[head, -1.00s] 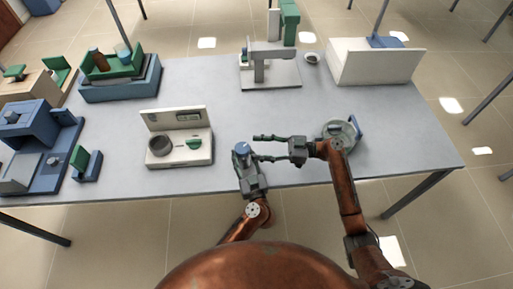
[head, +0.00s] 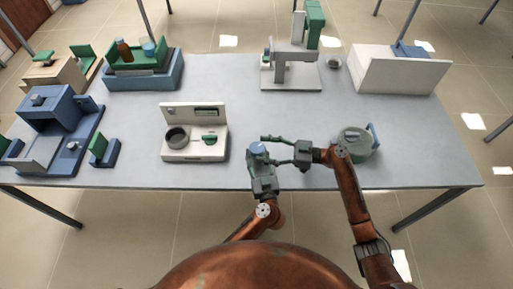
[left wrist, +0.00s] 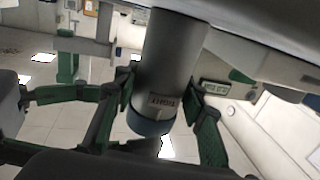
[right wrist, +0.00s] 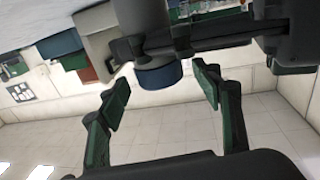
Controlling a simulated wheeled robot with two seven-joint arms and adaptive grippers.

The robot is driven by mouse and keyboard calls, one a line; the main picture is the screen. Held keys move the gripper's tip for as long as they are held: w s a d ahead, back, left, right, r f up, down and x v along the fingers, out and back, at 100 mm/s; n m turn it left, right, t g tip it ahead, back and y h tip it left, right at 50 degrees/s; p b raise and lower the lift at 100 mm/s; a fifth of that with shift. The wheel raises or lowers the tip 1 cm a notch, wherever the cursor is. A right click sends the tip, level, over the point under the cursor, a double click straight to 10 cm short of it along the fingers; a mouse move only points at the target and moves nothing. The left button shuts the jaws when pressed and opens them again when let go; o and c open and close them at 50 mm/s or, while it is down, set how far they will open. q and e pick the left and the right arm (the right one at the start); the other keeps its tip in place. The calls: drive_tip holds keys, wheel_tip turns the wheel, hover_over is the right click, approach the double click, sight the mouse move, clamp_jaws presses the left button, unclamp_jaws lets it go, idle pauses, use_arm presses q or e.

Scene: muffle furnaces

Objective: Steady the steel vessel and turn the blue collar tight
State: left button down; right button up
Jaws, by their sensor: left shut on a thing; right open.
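The steel vessel is a grey cylinder (left wrist: 172,60) with a blue collar (left wrist: 152,124) at its end, small text on a label beside it. In the head view the blue collar (head: 258,148) faces up near the table's front edge. My left gripper (head: 260,163) is shut on the vessel, below the collar; its fingers (left wrist: 165,108) show on both sides of the cylinder. My right gripper (head: 268,148) is open, its fingers pointing left at the collar. In the right wrist view the collar (right wrist: 159,77) lies between the open fingertips (right wrist: 162,85), with no contact visible.
A round green-grey pot (head: 357,145) is right, close to my right arm. A grey stand (head: 290,75) and a white box (head: 402,75) are behind. Blue furnace-like units (head: 55,130) fill the left.

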sight(257, 147)
drive_tip(key=shift+w+a, duration=0.15)
drive_tip(key=shift+a, duration=0.7)
drive_tip(key=shift+w+a, duration=0.1)
drive_tip(key=shift+a, duration=0.75)
drive_tip(key=shift+c, duration=0.5)
drive_tip(key=c, duration=1.1)
drive_tip(key=shift+s+f+m+t, duration=0.15)
drive_tip(key=shift+m+t, duration=0.45)
drive_tip(key=shift+t, duration=0.3)
drive_tip(key=shift+w+m+t+h, duration=0.2)
drive_tip(key=shift+m+t+h, duration=0.65)
drive_tip(key=shift+t, duration=0.65)
drive_tip(key=shift+d, duration=0.1)
drive_tip(key=o, duration=1.2)
